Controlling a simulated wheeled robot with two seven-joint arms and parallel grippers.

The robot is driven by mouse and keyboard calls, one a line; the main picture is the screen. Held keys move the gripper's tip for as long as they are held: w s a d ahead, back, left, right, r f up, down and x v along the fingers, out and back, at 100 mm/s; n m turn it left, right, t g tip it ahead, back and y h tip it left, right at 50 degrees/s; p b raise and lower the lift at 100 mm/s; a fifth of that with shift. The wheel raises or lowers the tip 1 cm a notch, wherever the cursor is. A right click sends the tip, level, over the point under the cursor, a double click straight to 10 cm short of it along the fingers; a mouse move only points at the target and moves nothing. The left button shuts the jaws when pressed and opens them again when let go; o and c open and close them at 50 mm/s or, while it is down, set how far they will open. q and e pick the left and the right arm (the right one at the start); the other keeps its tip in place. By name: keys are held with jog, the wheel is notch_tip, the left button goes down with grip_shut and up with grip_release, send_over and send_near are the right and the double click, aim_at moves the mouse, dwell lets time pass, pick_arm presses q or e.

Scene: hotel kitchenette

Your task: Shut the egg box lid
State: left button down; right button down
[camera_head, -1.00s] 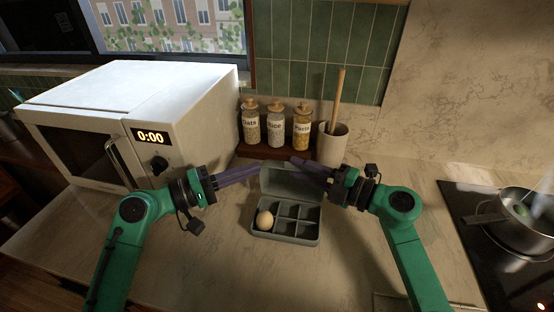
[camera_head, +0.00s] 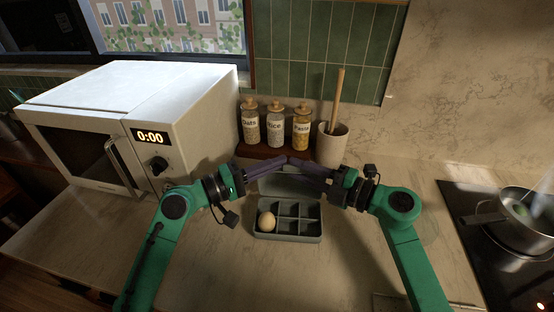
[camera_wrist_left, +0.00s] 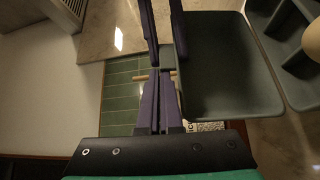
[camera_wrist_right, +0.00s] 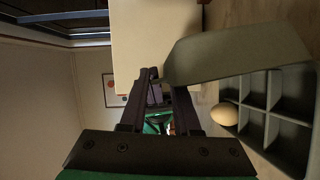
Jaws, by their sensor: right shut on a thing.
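The grey-green egg box (camera_head: 287,237) stands on the counter with one egg (camera_head: 267,220) in its front left compartment. Its lid (camera_head: 283,184) stands raised at the back; the grippers cover its upper edge. The lid's face shows in the left wrist view (camera_wrist_left: 225,70) and in the right wrist view (camera_wrist_right: 240,55). My right gripper (camera_head: 303,164) is behind the box, its fingers closed at the lid's edge. My left gripper (camera_head: 284,160) comes in from the left, fingers together, its tips close to the right gripper's tips; whether it touches the lid is hidden.
A white microwave (camera_head: 75,120) stands at the left. Behind the grippers are jars of oats (camera_head: 250,128), rice (camera_head: 276,130) and pasta (camera_head: 301,130) and a utensil crock (camera_head: 331,146). A stove with a pan (camera_head: 525,215) is at the right. The counter before the box is clear.

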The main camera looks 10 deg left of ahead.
pick_arm(q)
jog(key=shift+d+f, duration=0.1)
jog(key=shift+d, duration=0.15)
pick_arm(e)
jog(key=c, duration=0.7)
grip_release()
jog(key=shift+w+d, duration=0.15)
jog(key=shift+w, duration=0.2)
pick_arm(q)
jog(key=shift+s+a, duration=0.1)
pick_arm(e)
jog(key=shift+s, duration=0.15)
